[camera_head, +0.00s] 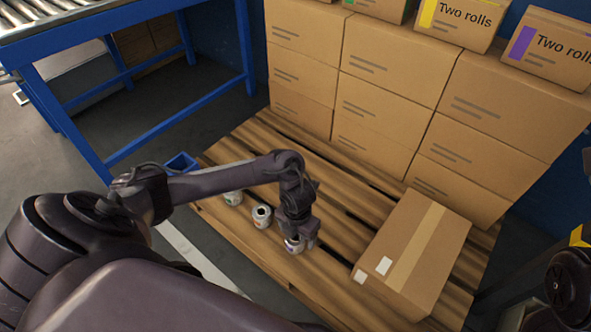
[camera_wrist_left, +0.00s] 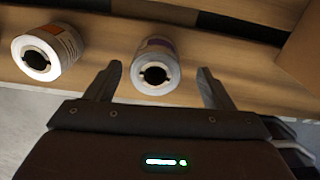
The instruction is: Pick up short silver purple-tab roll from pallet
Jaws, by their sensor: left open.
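A short silver roll with a purple-tinted label (camera_head: 294,245) stands on the wooden pallet (camera_head: 260,248), just under my left gripper (camera_head: 300,240). In the left wrist view the roll (camera_wrist_left: 157,72) shows its pale end with a dark core hole. My left gripper (camera_wrist_left: 163,85) is open there, with one finger on each side of the roll and gaps between. A second roll with an orange-marked label (camera_head: 262,215) stands to its left; it also shows in the left wrist view (camera_wrist_left: 45,52). A third roll with a green mark (camera_head: 233,197) stands farther left. My right gripper is not in view.
A closed carton (camera_head: 415,250) lies on the pallet to the right. Stacked cartons (camera_head: 375,108) form a wall behind, with smaller "Two rolls" boxes (camera_head: 455,22) on top. A blue-framed roller conveyor (camera_head: 100,30) stands at the upper left.

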